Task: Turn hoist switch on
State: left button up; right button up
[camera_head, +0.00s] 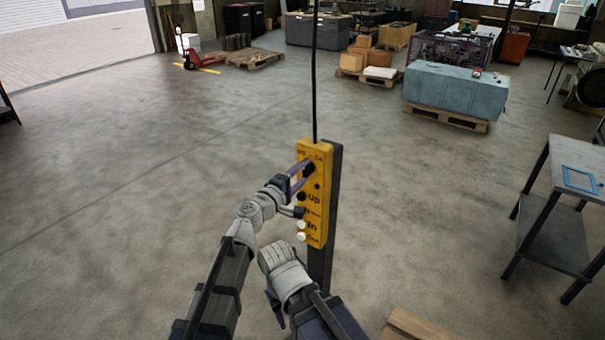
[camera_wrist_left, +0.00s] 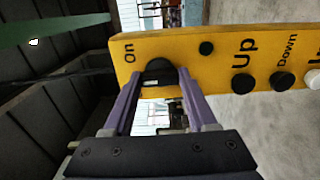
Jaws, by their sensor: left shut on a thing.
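The yellow hoist control box (camera_head: 316,190) hangs upright in the middle of the head view and spans the upper wrist view (camera_wrist_left: 215,50). Its black rotary switch knob (camera_wrist_left: 158,70) sits near the end marked "On". My left gripper (camera_head: 306,168) reaches the box from the left. In the left wrist view its purple fingers (camera_wrist_left: 160,84) are on both sides of the knob, shut on it. A small pale mark shows on the knob, but its setting is unclear. My right arm is folded low in the head view; its gripper's fingers (camera_head: 273,302) are barely visible.
A black cable (camera_head: 314,70) runs up from the box, and a dark post (camera_head: 322,262) stands behind it. Black and white buttons line the box below the switch. A grey table (camera_head: 570,205) stands at right. The floor around is mostly clear.

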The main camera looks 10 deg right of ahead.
pick_arm(q)
jog(key=m, duration=0.4)
jog(key=shift+s+f+m, duration=0.1)
jog(key=shift+m, duration=0.3)
jog(key=m, duration=0.4)
jog(key=shift+m, duration=0.3)
jog(key=o, duration=1.4)
jog(key=shift+c, duration=0.2)
jog(key=shift+a, duration=0.1)
jog(key=v, duration=0.7)
jog(key=shift+s+a, duration=0.25)
